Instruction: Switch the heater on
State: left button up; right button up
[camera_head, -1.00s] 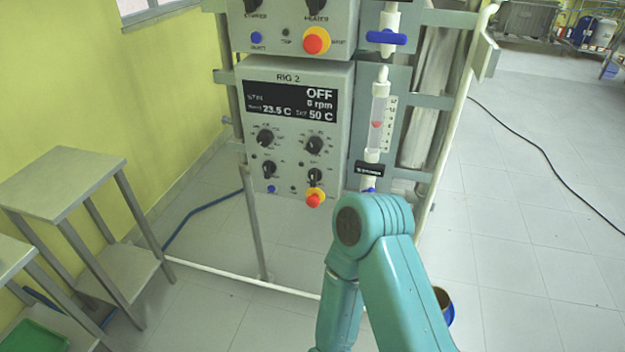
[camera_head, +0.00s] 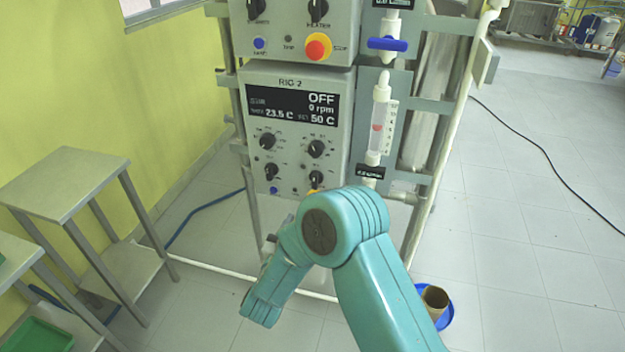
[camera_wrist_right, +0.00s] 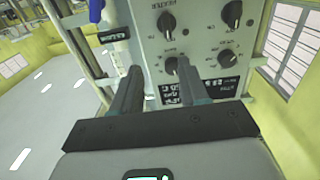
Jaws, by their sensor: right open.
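The RIG 2 control panel (camera_head: 295,130) faces me in the head view. Its black display (camera_head: 291,104) reads OFF, 0 rpm, 23.5 C and set 50 C. The heater knob (camera_head: 315,178) is at its lower right, just above my right arm. In the right wrist view the panel is upside down, with the heater knob (camera_wrist_right: 167,22) near the top. My right gripper (camera_wrist_right: 158,66) is open and empty, its fingers towards the panel, with another knob (camera_wrist_right: 175,63) by one fingertip. Contact is unclear. Its fingers cannot be made out in the head view. My left gripper is out of view.
Another panel (camera_head: 290,30) with a red emergency button (camera_head: 318,46) sits above. A glass tube (camera_head: 379,125) and blue valve (camera_head: 388,44) stand to the right. Side tables (camera_head: 60,180) are at the left. A blue container (camera_head: 440,305) is on the floor.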

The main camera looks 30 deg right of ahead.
aim_at(314, 180)
jog(key=p+x, duration=0.1)
jog(key=x, duration=0.4)
jog(key=p+x, duration=0.1)
jog(key=x, duration=0.4)
jog(key=w+p+x, duration=0.1)
jog(key=x, duration=0.4)
jog(key=shift+w+a+r, duration=0.15)
jog(key=shift+w, duration=0.05)
grip_shut()
